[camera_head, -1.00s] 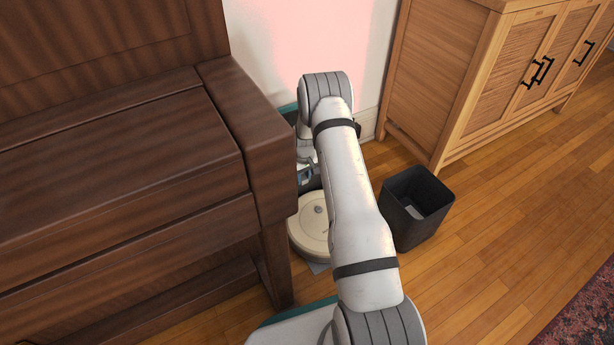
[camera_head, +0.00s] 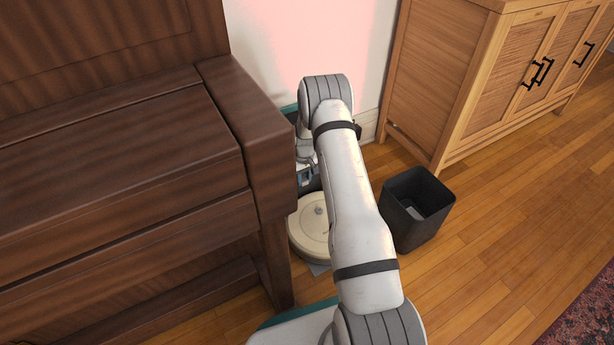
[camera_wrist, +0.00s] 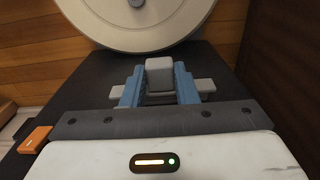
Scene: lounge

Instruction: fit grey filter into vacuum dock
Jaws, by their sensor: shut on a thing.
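The grey filter (camera_wrist: 159,71) is clamped between the blue fingers of my gripper (camera_wrist: 159,90) in the wrist view. Grey ends stick out on both sides, below the fingers. A dark, flat surface (camera_wrist: 92,72) that looks like part of the vacuum dock lies beneath and around it. I cannot tell whether the filter touches it. The round cream robot vacuum (camera_wrist: 140,22) is just beyond the fingers. In the head view the vacuum (camera_head: 308,229) sits on the floor beside the piano, and my gripper (camera_head: 305,178) is partly seen behind it. My arm hides most of the dock there.
An orange block (camera_wrist: 34,140) lies at the left in the wrist view. The brown piano (camera_head: 130,170) stands close on the left of my arm. A black bin (camera_head: 418,207) stands close on the right, before a wooden cabinet (camera_head: 450,75). Open floor (camera_head: 500,250) lies at right.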

